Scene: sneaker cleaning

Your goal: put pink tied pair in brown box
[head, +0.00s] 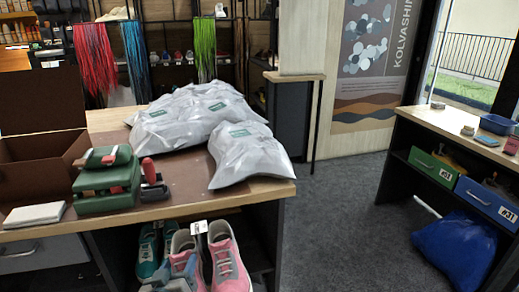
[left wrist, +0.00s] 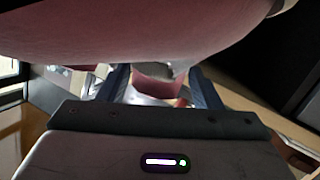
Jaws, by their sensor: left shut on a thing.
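The pink tied pair (head: 228,262) shows at the bottom of the head view, in front of the open space under the counter, with a white tag at its top. My left gripper (head: 182,268), blue-grey, is at the left shoe of the pair and covers part of it. In the left wrist view, a pink shoe (left wrist: 150,35) fills the top, and part of the pair sits between my left fingers (left wrist: 158,88), which are shut on it. The brown box (head: 40,158) stands open on the counter's left end, its lid raised. My right gripper is not in view.
A teal shoe (head: 148,252) is on the shelf beside the pair. On the counter (head: 170,205) are a green device (head: 106,182), a red-handled tool (head: 152,180), a white pad (head: 34,215) and grey bags (head: 235,150).

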